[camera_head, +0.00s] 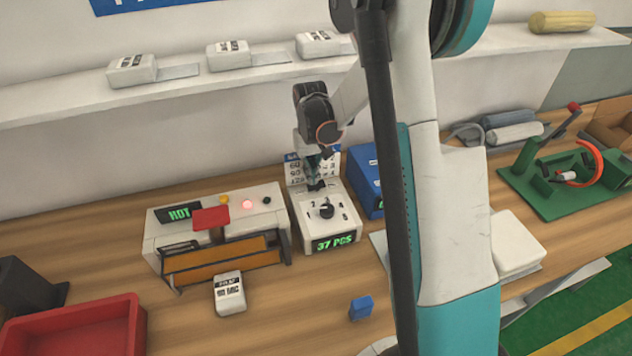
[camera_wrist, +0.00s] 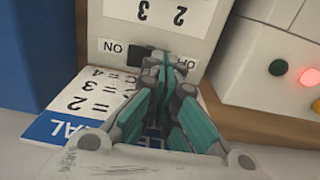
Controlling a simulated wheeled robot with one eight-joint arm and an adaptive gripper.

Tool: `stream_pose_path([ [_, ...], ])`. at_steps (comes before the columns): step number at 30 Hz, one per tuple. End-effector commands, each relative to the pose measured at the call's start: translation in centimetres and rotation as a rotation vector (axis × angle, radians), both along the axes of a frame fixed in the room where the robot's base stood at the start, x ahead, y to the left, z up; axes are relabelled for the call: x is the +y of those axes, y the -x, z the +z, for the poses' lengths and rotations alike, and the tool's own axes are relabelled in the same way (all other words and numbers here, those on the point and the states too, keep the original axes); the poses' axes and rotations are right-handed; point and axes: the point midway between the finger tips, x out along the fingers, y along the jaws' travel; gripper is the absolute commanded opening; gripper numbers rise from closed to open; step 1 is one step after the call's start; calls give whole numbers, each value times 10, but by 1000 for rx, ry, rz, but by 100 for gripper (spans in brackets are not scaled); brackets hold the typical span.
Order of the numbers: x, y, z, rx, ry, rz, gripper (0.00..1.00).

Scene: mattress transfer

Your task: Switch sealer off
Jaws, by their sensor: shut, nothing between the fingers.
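The sealer (camera_head: 262,222) is a white box with a lit green HOT display (camera_head: 179,213), a red handle (camera_head: 211,217), a glowing red light (camera_head: 246,204) and a dark button (camera_head: 266,200). It also shows at the right of the wrist view (camera_wrist: 255,55), with the lit red light (camera_wrist: 309,77) and dark green button (camera_wrist: 278,67). My gripper (camera_head: 316,184) is shut and empty over the back of the white dial box (camera_head: 343,227) beside the sealer. In the wrist view its fingertips (camera_wrist: 160,65) are at a black ON/OFF switch (camera_wrist: 137,57), partly covering it; contact is unclear.
A printed card (camera_head: 297,170) stands behind the dial box, whose display reads 37 PCS. A blue box (camera_head: 363,178) is right of it. A white packet (camera_head: 229,293) lies before the sealer, with a red tray (camera_head: 130,325) to the left. A blue block (camera_head: 361,308) lies in front.

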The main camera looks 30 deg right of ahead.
Motion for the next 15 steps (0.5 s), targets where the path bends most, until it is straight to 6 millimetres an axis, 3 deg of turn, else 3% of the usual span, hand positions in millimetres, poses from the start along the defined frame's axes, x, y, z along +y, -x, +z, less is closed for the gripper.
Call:
stream_pose_path([
  [15, 0, 0, 39, 0, 0, 0, 0],
])
